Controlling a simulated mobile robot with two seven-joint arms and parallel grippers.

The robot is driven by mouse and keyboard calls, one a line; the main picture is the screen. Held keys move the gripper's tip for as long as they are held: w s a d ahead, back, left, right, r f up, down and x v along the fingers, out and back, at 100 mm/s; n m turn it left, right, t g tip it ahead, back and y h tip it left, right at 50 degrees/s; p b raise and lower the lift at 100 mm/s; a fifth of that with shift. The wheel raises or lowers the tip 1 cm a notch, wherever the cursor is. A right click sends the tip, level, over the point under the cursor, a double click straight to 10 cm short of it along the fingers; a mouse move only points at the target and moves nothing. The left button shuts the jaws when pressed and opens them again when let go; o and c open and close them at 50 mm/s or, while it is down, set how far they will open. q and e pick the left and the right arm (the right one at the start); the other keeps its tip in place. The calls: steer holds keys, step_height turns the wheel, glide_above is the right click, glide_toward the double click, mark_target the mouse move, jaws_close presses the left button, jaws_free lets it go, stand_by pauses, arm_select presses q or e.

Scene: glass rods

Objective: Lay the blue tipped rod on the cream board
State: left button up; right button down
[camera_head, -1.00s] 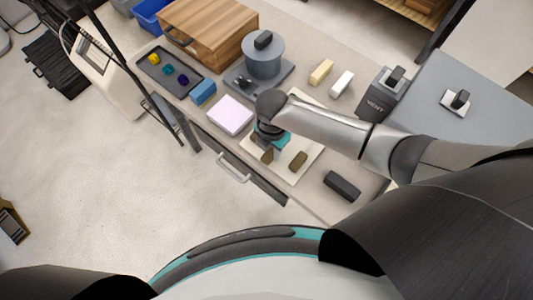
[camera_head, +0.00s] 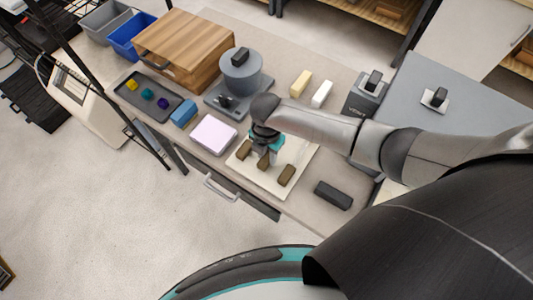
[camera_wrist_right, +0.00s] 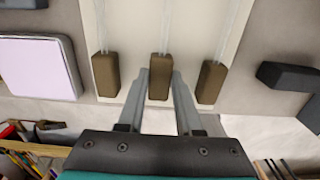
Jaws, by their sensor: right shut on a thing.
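The cream board (camera_head: 303,157) lies on the bench. Three brown blocks sit over it in a row: a left one (camera_head: 244,150), a middle one (camera_head: 263,163) and a right one (camera_head: 286,175). In the wrist view, thin clear rods run up from the left block (camera_wrist_right: 105,75), the middle block (camera_wrist_right: 159,88) and the right block (camera_wrist_right: 211,82). Their far ends are out of view, so no blue tip shows. My right gripper (camera_wrist_right: 160,76) is shut on the middle block. I cannot tell whether that block touches the board. My left gripper is not in view.
A pale lilac pad (camera_head: 213,134) lies left of the board. A black block (camera_head: 333,195) lies to its right. A dark tray (camera_head: 148,112) holds yellow, teal and purple pieces. A grey cylinder device (camera_head: 240,72) stands behind, with a wooden box (camera_head: 185,50) at back left.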

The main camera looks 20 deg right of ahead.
steer(key=shift+f, duration=0.25)
steer(key=c, duration=0.5)
jaws_free()
steer(key=shift+r, duration=0.1)
step_height(320, 180, up, 15)
steer(key=p, duration=0.1)
steer(key=shift+p, duration=0.4)
